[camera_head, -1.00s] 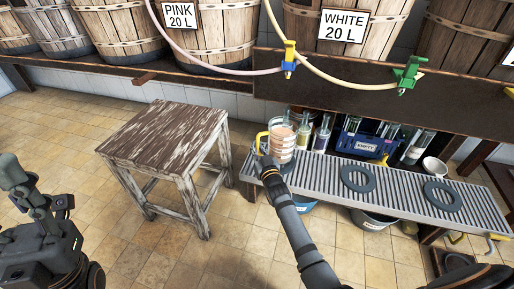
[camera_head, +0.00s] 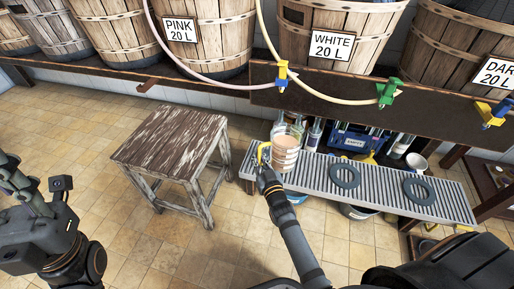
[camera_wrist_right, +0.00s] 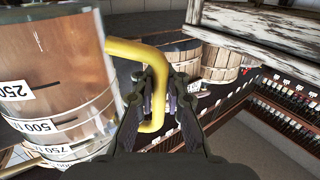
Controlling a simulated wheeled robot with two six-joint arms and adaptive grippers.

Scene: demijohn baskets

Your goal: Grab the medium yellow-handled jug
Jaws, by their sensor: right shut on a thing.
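The yellow-handled jug (camera_head: 286,150) is a clear measuring jug with pinkish liquid and white scale labels. In the head view it is at the left end of the grey slatted rack. My right gripper (camera_head: 265,168) is at its left side, on the yellow handle. In the right wrist view the jug (camera_wrist_right: 55,90) fills the left side, and the yellow handle (camera_wrist_right: 158,100) passes between the fingers of my right gripper (camera_wrist_right: 156,98), shut on it. Whether the jug's base touches the rack I cannot tell. My left gripper (camera_head: 20,190) is at the left edge of the head view, its jaws unclear.
A worn wooden stool (camera_head: 172,145) stands left of the slatted rack (camera_head: 320,180), with floor between. Two dark rings (camera_head: 344,177) lie on the rack. Bottles and a blue crate (camera_head: 350,139) are behind. Barrels (camera_head: 335,35) with hoses and coloured taps are above.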

